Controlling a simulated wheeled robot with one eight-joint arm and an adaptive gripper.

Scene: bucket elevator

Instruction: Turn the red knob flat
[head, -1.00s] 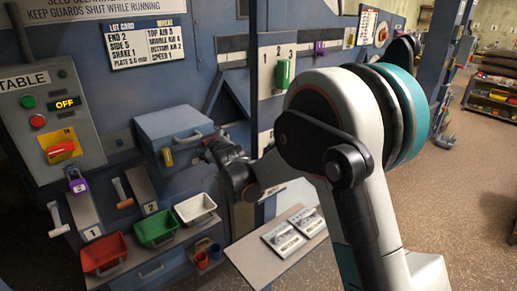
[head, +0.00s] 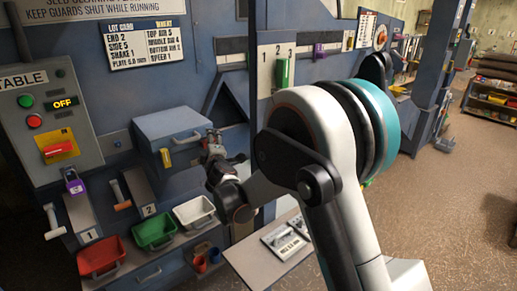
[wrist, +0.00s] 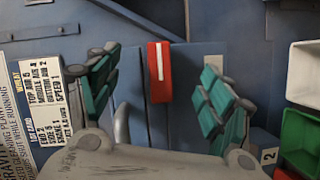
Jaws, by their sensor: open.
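A red knob (wrist: 159,72) with a white stripe shows in the wrist view, between my fingers and beyond them. Its long side and stripe run up and down in that picture, which is turned on its side. My gripper (wrist: 157,95) is open, with one green-padded finger on each side of the knob; no contact shows. In the head view my gripper (head: 213,147) is at the right side of the blue box (head: 170,128), and this knob cannot be made out there. Another red handle (head: 58,149) sits on a yellow plate on the grey panel, far left of my gripper.
Red (head: 101,258), green (head: 154,230) and white (head: 194,212) trays stand below the box. Two levers marked 1 and 2 are to the left. A small table (head: 258,262) with printed sheets is below my arm. Open floor lies to the right.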

